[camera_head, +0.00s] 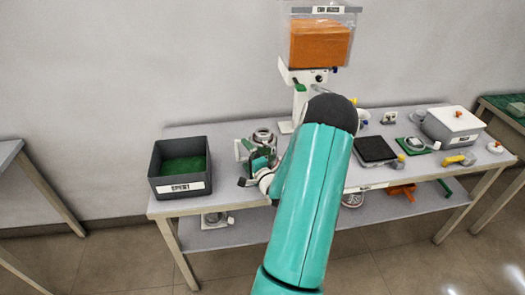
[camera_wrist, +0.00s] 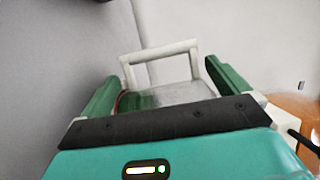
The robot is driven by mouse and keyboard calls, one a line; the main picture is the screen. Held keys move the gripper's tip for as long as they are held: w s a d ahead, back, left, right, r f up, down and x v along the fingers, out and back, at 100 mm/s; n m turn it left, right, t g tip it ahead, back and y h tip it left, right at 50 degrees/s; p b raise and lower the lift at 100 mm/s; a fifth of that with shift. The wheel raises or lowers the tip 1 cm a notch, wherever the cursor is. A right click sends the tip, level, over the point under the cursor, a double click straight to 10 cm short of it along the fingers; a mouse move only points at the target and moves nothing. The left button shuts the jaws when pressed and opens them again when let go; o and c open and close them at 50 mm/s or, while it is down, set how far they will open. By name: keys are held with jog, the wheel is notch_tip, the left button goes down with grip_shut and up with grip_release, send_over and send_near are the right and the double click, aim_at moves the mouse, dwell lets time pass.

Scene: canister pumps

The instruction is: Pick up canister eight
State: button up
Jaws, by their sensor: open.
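A metallic canister (camera_head: 263,136) with a round top stands on the table, left of centre in the head view. I cannot read a number on it. My gripper (camera_head: 258,163) is right at the canister's front side and partly covers it. In the wrist view, my gripper (camera_wrist: 160,84) is open, with one green finger on each side. A pale squared handle (camera_wrist: 160,53) and a grey metallic surface (camera_wrist: 185,92) show between and beyond the fingers. I cannot tell whether the fingers touch them.
A dark bin (camera_head: 182,191) with a green floor stands at the table's left end. A dispenser with an orange block (camera_head: 320,44) stands behind. My arm hides the table's middle.

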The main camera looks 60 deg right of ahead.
jog(key=shift+x, duration=0.85)
jog(key=c, duration=0.8)
jog(key=shift+r, duration=0.2)
